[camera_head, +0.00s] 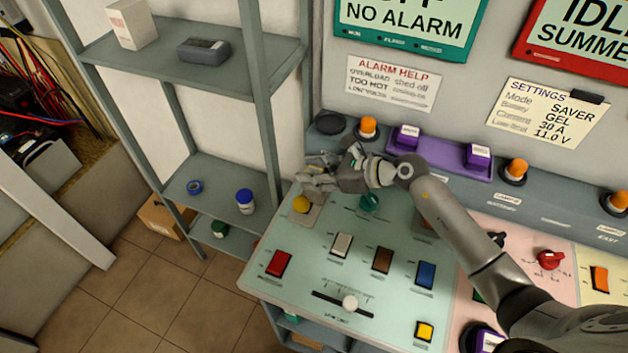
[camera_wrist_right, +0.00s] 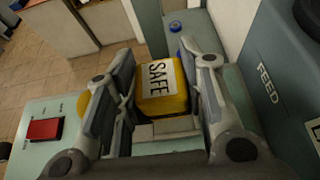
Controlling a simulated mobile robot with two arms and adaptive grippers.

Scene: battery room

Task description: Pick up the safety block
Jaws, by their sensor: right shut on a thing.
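The safety block (camera_wrist_right: 163,92) is yellow with a white label reading SAFE. In the right wrist view it sits between the two fingers of my right gripper (camera_wrist_right: 156,72), which is shut on it. In the head view my right gripper (camera_head: 318,178) is over the far left corner of the green console (camera_head: 318,225), just above a yellow knob (camera_head: 301,204). The block is hidden there by the fingers. I cannot tell whether it touches the surface under it. My left gripper is not in view.
A grey shelf (camera_head: 205,75) stands left of the console, with a blue-lidded jar (camera_head: 244,201) on a lower level. A purple tray (camera_head: 440,158) with purple-and-white blocks lies along the back ledge. Red (camera_head: 278,263), white, brown and blue switches stand on the console.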

